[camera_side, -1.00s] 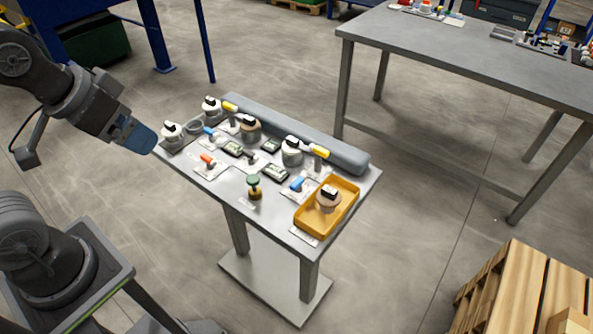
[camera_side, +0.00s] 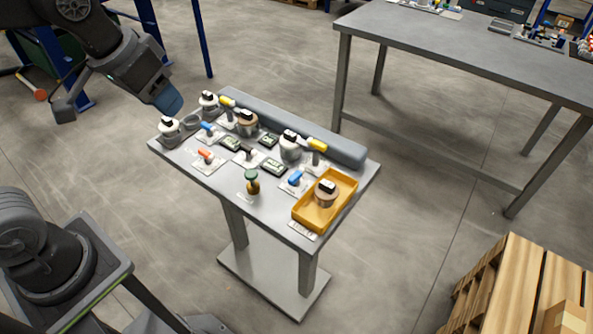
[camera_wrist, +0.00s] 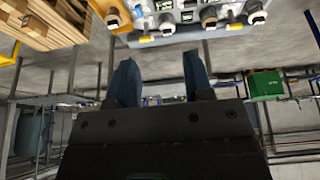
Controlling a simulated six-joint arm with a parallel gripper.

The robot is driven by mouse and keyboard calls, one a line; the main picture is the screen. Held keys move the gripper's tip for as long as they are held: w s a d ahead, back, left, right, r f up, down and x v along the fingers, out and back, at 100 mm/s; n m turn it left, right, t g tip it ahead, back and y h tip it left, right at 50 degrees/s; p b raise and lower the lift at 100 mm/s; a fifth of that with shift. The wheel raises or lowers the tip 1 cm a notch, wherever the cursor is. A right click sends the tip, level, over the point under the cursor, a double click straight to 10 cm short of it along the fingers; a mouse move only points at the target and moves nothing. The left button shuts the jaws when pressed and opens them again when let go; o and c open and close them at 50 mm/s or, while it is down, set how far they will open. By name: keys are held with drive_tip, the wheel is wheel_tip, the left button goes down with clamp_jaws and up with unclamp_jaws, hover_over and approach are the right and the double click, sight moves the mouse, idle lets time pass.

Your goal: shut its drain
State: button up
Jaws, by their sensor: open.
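A small grey bench (camera_side: 225,185) carries several lever handles on white plates. A green-topped knob (camera_side: 251,176) stands near the front edge. I cannot tell which one is the drain, as labels are too small. My gripper (camera_side: 168,104) is above the bench's left back corner, touching nothing. In the wrist view my gripper (camera_wrist: 160,88) has its fingers apart and empty.
White pots (camera_side: 168,126) and a tan pot (camera_side: 247,123) stand among the handles. A yellow tray (camera_side: 312,221) holds another pot at the right. A long grey cylinder (camera_side: 330,145) lines the back edge. A larger table (camera_side: 450,60) stands behind; pallets (camera_side: 520,290) at lower right.

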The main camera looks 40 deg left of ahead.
drive_tip(key=w+d+f+g, duration=0.2)
drive_tip(key=w+d, duration=0.1)
drive_tip(key=w, duration=0.6)
drive_tip(key=g, duration=0.2)
hover_over(296, 173)
wheel_tip(296, 173, down, 14)
drive_tip(key=f, duration=0.1)
wheel_tip(296, 173, down, 14)
drive_tip(key=shift+d+r, duration=0.1)
drive_tip(key=shift+r, duration=0.1)
drive_tip(key=shift+c, duration=0.4)
clamp_jaws()
